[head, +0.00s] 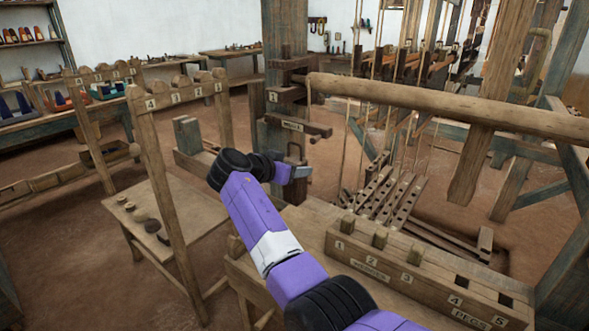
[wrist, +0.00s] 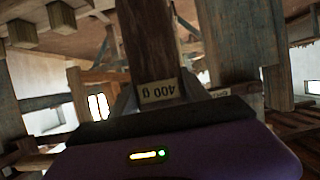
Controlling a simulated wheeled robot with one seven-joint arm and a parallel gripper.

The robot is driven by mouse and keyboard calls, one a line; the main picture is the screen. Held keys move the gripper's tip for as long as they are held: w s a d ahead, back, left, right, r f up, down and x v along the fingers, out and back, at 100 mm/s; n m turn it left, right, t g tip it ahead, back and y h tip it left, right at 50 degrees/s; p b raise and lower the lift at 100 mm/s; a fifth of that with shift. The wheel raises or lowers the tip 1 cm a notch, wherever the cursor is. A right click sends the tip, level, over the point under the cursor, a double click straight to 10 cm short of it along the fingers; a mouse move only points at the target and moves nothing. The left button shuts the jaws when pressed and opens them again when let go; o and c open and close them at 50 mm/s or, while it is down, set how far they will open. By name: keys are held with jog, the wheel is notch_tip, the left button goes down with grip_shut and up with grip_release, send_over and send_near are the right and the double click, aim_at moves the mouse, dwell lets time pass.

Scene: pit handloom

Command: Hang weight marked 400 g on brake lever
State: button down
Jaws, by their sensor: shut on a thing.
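My gripper (wrist: 157,98) is shut on a brown wooden weight (wrist: 148,45). Its pale label reads "400 g", upside down in the wrist view. In the head view my gripper (head: 300,172) is in front of the dark upright post, and a small brown part of the weight (head: 296,190) seems to show beside the jaws. A short dark wooden bar with a pale label (head: 305,128), likely the brake lever, juts right from the post above my gripper. The label is too small to read surely. The weight appears apart from the bar.
A low table (head: 185,205) at left holds several small round weights. A peg box (head: 425,285) with numbered holes stands front right. The thick round beam (head: 440,105) crosses at right. Numbered wooden racks (head: 160,140) stand at left.

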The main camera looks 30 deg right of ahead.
jog(key=w+d+b, duration=0.4)
jog(key=d+b, duration=0.3)
jog(key=d, duration=0.3)
jog(key=shift+d+f, duration=0.35)
dwell(0.8)
jog(key=shift+w+b, duration=0.15)
jog(key=shift+b, duration=0.15)
dwell(0.5)
